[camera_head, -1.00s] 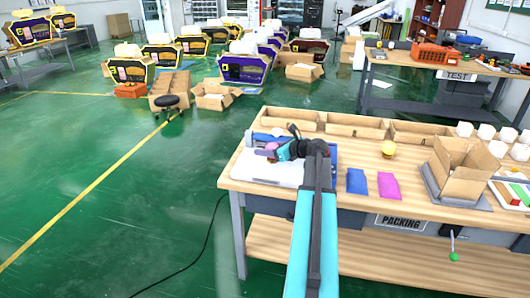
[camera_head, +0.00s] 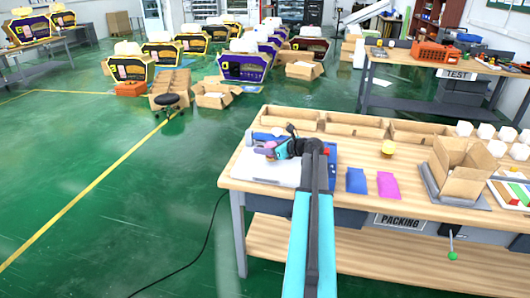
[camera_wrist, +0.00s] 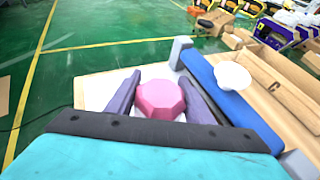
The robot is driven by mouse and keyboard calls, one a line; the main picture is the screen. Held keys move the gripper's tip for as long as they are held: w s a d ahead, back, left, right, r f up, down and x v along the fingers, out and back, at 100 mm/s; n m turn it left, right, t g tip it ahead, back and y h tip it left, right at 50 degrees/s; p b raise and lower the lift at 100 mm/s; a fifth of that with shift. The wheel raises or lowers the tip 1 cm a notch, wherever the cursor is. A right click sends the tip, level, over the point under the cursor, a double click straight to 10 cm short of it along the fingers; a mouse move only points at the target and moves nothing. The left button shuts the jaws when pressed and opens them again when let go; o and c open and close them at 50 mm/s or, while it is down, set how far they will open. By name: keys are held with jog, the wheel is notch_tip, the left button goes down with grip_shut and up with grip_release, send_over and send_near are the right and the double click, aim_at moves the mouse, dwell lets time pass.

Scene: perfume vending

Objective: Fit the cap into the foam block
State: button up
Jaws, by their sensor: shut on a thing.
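A pink faceted cap (camera_wrist: 160,99) sits between the two grey-purple fingers of my gripper (camera_wrist: 162,92) in the wrist view. The fingers touch its sides, so my gripper is shut on it. In the head view my gripper (camera_head: 266,151) is over a white board (camera_head: 268,172) at the left end of the packing table; the cap is mostly hidden there. I cannot tell for sure which thing is the foam block. A blue bar (camera_wrist: 222,95) with a white round piece (camera_wrist: 232,76) lies right of the cap in the wrist view.
Cardboard trays (camera_head: 353,126) line the back edge. Several white blocks (camera_head: 486,132) stand at the right.

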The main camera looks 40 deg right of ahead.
jog(key=shift+f, duration=1.05)
jog(key=shift+f, duration=0.15)
jog(key=o, duration=1.1)
jog(key=shift+c, duration=0.2)
jog(key=b+v, duration=0.1)
jog(key=v, duration=1.1)
jog(key=shift+r, duration=0.25)
